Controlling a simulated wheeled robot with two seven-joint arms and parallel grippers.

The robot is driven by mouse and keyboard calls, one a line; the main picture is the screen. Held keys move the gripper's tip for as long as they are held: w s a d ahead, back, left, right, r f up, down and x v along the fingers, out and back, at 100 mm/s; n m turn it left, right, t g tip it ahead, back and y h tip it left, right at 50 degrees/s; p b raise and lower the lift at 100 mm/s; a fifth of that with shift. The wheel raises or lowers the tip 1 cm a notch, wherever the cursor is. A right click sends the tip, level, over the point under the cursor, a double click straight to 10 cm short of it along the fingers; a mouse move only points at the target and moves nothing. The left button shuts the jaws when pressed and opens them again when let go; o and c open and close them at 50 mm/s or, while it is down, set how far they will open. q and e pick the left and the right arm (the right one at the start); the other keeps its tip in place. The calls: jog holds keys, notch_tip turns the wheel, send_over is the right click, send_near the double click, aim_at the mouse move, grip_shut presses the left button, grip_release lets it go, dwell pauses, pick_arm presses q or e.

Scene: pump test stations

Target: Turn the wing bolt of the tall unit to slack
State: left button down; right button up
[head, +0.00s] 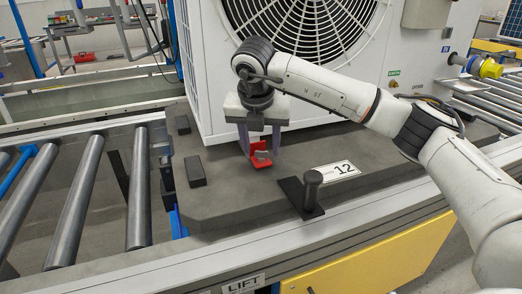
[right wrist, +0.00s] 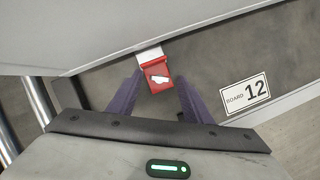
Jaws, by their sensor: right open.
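The tall unit (head: 205,75) is a large white housing with a round black fan grille, standing on a dark board. At its foot on the near side sits a small red clamp (head: 260,163), also seen in the right wrist view (right wrist: 153,66). A pale wing bolt (right wrist: 160,78) lies on the clamp's red face, its wings running roughly sideways there. My right gripper (head: 261,150) points down over the clamp. Its purple fingers are open, one on each side of the clamp, apart from the bolt. My left gripper is out of view.
The dark board (head: 235,195) carries a "12" label (head: 338,169), a black upright post (head: 312,188) and small black blocks (head: 195,171). Roller conveyors (head: 75,200) run on both sides. A yellow-capped fitting (head: 488,68) sticks out at the right.

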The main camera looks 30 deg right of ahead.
jog(key=shift+w+d+f, duration=0.15)
jog(key=shift+f, duration=0.25)
jog(key=shift+c, duration=0.4)
jog(key=c, duration=1)
jog(key=n+y+p, duration=0.1)
jog(key=n, duration=0.2)
jog(key=shift+d+n+t, duration=0.15)
jog(key=shift+n+t, duration=0.25)
jog(key=shift+n, duration=0.3)
jog(key=shift+y, duration=0.3)
jog(key=o, duration=1.1)
